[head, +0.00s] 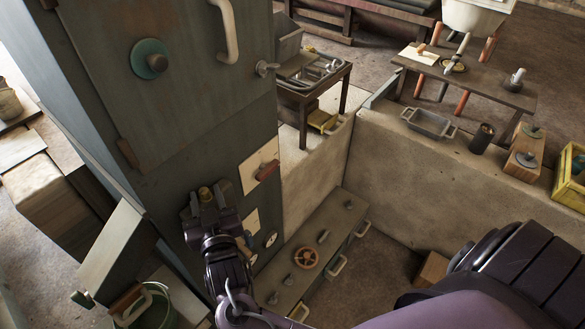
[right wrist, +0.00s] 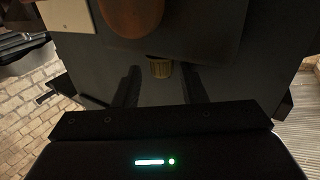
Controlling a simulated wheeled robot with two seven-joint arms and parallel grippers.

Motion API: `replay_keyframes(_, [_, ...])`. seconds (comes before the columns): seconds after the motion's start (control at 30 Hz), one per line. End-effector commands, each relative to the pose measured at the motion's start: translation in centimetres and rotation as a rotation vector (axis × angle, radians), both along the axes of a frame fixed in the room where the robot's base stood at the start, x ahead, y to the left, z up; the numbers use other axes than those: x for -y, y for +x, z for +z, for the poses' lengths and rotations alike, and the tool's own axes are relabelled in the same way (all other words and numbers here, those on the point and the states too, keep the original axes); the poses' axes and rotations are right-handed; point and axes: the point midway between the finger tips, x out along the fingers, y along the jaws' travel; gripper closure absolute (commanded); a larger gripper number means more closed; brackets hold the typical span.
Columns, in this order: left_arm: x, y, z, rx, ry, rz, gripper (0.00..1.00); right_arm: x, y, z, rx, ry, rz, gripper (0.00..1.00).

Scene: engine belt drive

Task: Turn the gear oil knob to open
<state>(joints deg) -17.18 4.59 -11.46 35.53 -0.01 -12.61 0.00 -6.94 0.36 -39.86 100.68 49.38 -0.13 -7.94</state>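A small ribbed brass-coloured knob (head: 204,193) sits on the dark grey cabinet front; no label on it can be read. In the right wrist view the knob (right wrist: 159,68) lies between my two dark fingers, near their tips, with a gap on each side. My right gripper (head: 203,202) is open in front of the cabinet, and it also shows in the right wrist view (right wrist: 161,84). Contact with the knob cannot be seen. My left gripper is not in view.
A teal round knob (head: 150,60) and a pale bar handle (head: 226,30) are higher on the cabinet. A low grey unit with a red handwheel (head: 306,258) stands below right.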

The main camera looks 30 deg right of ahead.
Motion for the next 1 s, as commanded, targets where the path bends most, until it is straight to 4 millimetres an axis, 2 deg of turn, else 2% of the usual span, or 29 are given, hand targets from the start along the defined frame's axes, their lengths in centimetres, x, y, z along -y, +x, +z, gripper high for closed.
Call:
replay_keyframes(0.73, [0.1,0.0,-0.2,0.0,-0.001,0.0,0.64,1.4,0.1,-0.1,-0.001,-0.012,0.514,0.58])
replay_keyframes(1.0, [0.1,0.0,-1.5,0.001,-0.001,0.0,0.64,3.0,-5.3,-0.4,-0.005,0.001,0.518,0.58])
